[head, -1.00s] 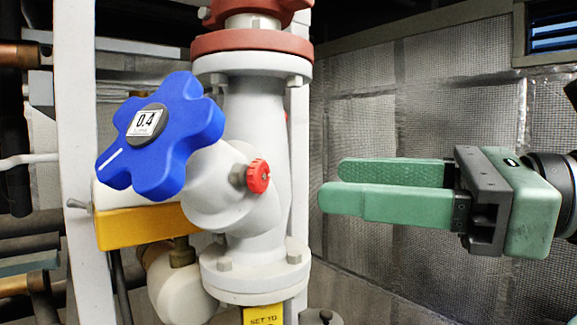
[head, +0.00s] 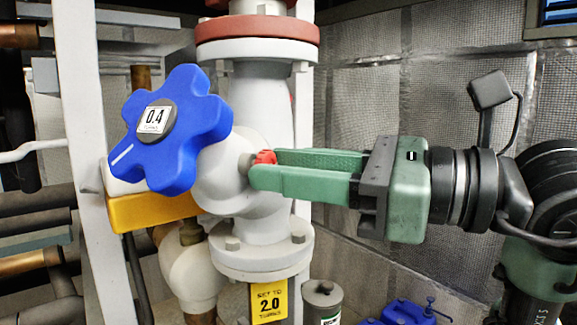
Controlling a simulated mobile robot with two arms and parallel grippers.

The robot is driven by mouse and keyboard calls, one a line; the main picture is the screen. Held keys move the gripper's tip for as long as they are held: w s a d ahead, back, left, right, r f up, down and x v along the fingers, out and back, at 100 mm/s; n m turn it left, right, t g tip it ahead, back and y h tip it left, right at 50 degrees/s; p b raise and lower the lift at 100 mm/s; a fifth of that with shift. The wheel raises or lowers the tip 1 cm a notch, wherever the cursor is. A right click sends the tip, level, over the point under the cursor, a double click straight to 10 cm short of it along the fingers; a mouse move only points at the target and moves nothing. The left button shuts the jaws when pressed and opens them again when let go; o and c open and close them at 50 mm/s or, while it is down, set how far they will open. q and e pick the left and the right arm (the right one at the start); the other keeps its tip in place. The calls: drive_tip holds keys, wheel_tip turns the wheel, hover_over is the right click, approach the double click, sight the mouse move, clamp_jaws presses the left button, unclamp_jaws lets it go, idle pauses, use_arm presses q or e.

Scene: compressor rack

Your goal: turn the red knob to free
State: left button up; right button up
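The small red knob (head: 264,157) sits on the right side of the grey valve body (head: 232,180) in the head view. My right gripper (head: 262,168) comes in from the right with its green fingertips at the knob. The near finger covers the lower part of the knob, and the far finger ends just beside it. A gap shows between the two fingers along their length. Whether they touch the knob cannot be told. My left gripper is not in view.
A large blue handwheel (head: 172,128) reading 0.4 stands left of the knob. A yellow block (head: 150,212) lies below it. A yellow tag (head: 269,302) reads "SET TO 2.0 TURNS". A grey canister (head: 322,300) stands at the lower right, and a white post (head: 88,150) at the left.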

clamp_jaws()
drive_tip(key=n+b, duration=1)
drive_tip(key=n, duration=0.7)
drive_tip(key=shift+r+n+b, duration=0.1)
drive_tip(key=shift+n+b, duration=0.3)
idle(0.3)
drive_tip(key=o, duration=1)
unclamp_jaws()
drive_tip(key=shift+d, duration=0.15)
